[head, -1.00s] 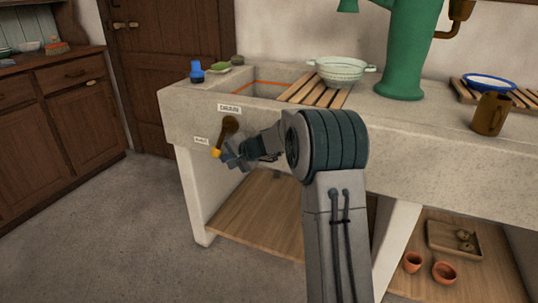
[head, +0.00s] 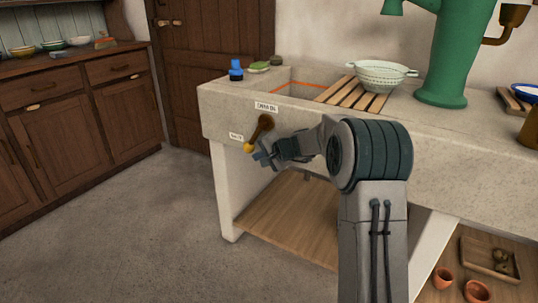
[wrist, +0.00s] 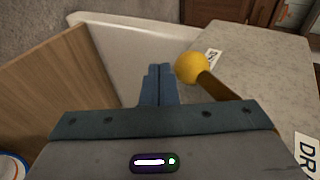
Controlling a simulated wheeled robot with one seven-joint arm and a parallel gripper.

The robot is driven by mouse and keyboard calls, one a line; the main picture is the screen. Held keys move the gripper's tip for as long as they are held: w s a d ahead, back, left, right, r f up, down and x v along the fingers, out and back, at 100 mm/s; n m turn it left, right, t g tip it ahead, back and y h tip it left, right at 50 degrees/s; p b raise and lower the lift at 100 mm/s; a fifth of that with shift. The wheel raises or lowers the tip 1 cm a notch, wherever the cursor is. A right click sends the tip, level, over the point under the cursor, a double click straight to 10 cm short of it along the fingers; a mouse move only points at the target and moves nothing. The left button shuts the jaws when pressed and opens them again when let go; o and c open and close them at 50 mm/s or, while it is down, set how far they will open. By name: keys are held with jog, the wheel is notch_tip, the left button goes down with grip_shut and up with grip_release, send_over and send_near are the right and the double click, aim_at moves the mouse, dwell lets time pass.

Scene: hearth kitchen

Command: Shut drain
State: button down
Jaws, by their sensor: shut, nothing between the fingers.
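The drain lever (head: 264,126) is a brown handle with a yellow knob (head: 248,147), mounted on the front of the stone sink (head: 335,135). It slants down and left from its pivot, with the knob close to a small lower-left label (head: 236,136). A drain label (head: 266,106) sits above the pivot. In the wrist view the knob (wrist: 192,67) lies beside a label (wrist: 213,57) beginning "SH". My gripper (head: 258,158) is shut and empty just right of and below the knob. In the wrist view its fingertips (wrist: 160,70) show a small gap from the knob.
A green pump (head: 450,50) rises behind. A wooden shelf (head: 290,215) lies below the sink. Floor at left is clear.

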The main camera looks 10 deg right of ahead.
jog(key=s+d+f, duration=0.2)
jog(key=s+d, duration=0.6)
jog(key=s, duration=0.2)
jog(key=shift+f+b, duration=0.15)
jog(key=shift+b, duration=0.3)
jog(key=s+a+r+n+g+h+p, duration=0.1)
jog(key=s+a+r+n+g+p, duration=0.15)
jog(key=s+r+p, duration=0.65)
jog(key=s+a+r+n+g+h+p, duration=0.1)
jog(key=s+a+r+n+g+p, duration=0.2)
jog(key=s+r+p, duration=0.7)
jog(key=s+d+r+n+h+p, duration=0.3)
jog(key=s+r+h+p, duration=0.2)
jog(key=s+r+p, duration=1.1)
notch_tip(320, 180, up, 5)
jog(key=g+p, duration=0.1)
jog(key=p, duration=0.2)
jog(key=shift+s+f, duration=0.15)
jog(key=shift+s, duration=0.25)
